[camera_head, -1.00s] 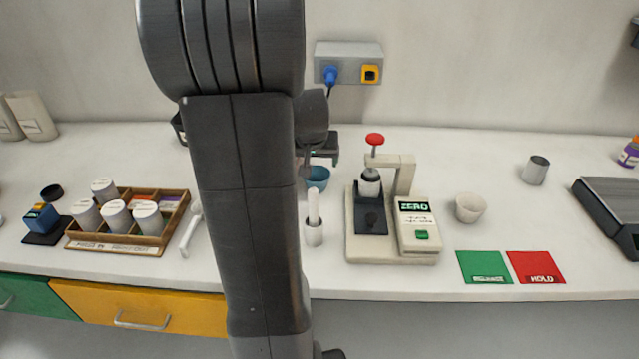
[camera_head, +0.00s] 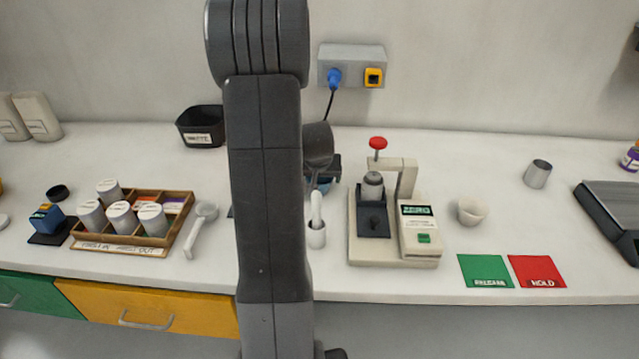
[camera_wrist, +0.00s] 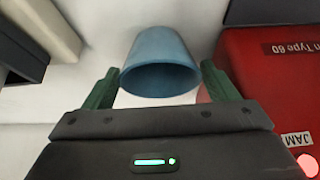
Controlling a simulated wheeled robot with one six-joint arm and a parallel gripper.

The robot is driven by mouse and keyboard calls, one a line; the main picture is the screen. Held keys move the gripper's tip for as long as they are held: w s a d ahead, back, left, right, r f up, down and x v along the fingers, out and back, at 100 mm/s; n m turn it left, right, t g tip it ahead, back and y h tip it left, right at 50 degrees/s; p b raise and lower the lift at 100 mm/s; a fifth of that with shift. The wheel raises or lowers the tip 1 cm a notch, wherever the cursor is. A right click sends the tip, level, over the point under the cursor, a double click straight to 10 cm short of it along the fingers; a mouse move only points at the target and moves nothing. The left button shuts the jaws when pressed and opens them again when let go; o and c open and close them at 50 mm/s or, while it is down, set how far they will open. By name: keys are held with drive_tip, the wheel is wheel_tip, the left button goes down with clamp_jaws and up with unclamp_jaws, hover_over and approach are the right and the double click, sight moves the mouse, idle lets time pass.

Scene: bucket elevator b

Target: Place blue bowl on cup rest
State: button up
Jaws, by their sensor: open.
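The blue bowl (camera_wrist: 160,60) shows in the wrist view between the two green fingers of my gripper (camera_wrist: 160,80). The fingers are open, one on either side of the bowl; I cannot tell whether they touch it. In the head view only a small blue part of the bowl (camera_head: 323,187) shows on the white counter, beside my arm and below my dark gripper (camera_head: 325,170). The rest of it is hidden. I cannot tell which thing is the cup rest.
A white cup (camera_head: 471,211) stands farther right. A red box (camera_wrist: 275,85) is beside the gripper in the wrist view.

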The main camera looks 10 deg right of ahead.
drive_tip(key=shift+f, duration=0.1)
drive_tip(key=c, duration=0.9)
drive_tip(key=shift+o, duration=0.2)
